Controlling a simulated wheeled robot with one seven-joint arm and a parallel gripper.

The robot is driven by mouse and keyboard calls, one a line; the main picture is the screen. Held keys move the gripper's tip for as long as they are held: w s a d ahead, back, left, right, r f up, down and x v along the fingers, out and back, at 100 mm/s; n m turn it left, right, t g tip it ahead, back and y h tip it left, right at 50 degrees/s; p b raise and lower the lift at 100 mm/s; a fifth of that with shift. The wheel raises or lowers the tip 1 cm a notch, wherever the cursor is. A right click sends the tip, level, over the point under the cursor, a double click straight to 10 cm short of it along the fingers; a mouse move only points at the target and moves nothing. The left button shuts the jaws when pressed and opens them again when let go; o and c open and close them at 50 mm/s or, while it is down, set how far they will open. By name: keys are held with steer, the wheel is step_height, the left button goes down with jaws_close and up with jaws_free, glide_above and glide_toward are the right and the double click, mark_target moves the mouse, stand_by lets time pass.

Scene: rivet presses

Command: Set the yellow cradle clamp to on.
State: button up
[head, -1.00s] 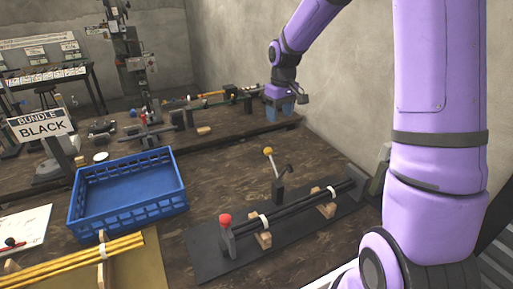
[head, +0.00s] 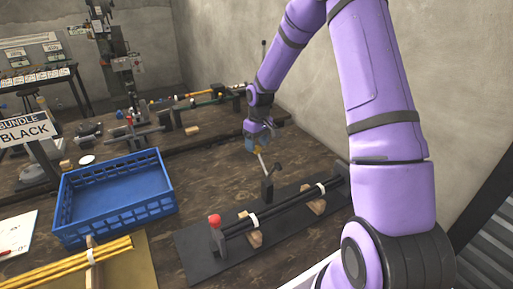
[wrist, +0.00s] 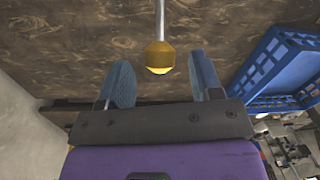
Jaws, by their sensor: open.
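The yellow cradle clamp's ball knob (wrist: 160,57) sits on a thin metal lever (wrist: 160,20) in the wrist view. In the head view the lever (head: 263,163) stands up from a dark clamp base (head: 267,187) behind the bundle of black rods, tilted a little to the left. My gripper (head: 256,141) is at the knob from above and partly hides it. Its blue fingers are open, one on each side of the knob in the wrist view, with gaps to both. I cannot tell how deep the knob is between them.
Black rods (head: 287,208) with white ties lie on wooden cradles over a dark plate (head: 198,256). A red-knobbed clamp (head: 215,222) stands at their left end. A blue crate (head: 120,222) and yellow rods (head: 112,249) are to the left. A wall rises behind.

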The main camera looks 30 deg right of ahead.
steer(key=shift+a+f, duration=0.1)
steer(key=shift+f, duration=0.85)
jaws_close()
